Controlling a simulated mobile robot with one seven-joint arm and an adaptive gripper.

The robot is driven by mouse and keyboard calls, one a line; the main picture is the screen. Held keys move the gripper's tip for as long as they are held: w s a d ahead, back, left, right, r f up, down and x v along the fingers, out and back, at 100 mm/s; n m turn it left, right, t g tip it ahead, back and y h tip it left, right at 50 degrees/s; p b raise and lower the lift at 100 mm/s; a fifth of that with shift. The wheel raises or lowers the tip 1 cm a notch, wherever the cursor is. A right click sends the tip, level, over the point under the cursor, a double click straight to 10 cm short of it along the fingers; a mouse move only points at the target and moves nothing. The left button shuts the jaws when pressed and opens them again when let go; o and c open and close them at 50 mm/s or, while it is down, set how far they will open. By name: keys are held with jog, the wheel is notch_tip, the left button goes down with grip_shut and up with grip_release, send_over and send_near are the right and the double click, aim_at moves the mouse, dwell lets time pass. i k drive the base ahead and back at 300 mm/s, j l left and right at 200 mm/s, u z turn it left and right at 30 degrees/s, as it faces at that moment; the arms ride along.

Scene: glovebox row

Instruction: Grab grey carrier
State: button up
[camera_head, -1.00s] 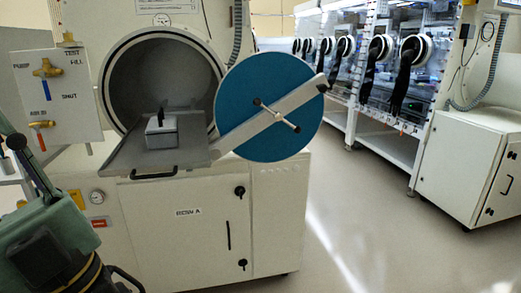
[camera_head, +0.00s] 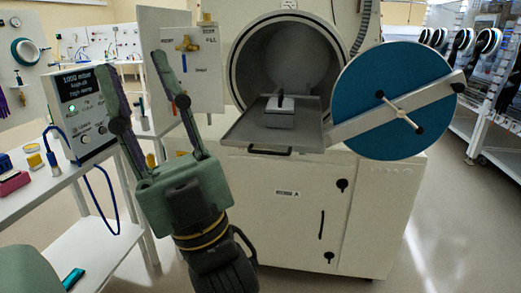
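The grey carrier (camera_head: 281,114), a small box with a dark upright handle, sits on the pulled-out metal tray (camera_head: 243,127) in front of the round chamber opening (camera_head: 310,62). My gripper (camera_head: 137,75) is in the left half of the head view, pointing up, its two long fingers apart and nothing between them. It is to the left of the carrier and clear of it in the picture.
The blue round door (camera_head: 378,97) hangs open right of the chamber. A valve panel (camera_head: 188,75) stands behind my gripper. A white bench (camera_head: 40,195) at left bears a pressure readout box (camera_head: 85,105) and small items. Open floor (camera_head: 440,230) lies at right.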

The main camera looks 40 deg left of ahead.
aim_at(279, 113)
jog(key=i+j, duration=0.95)
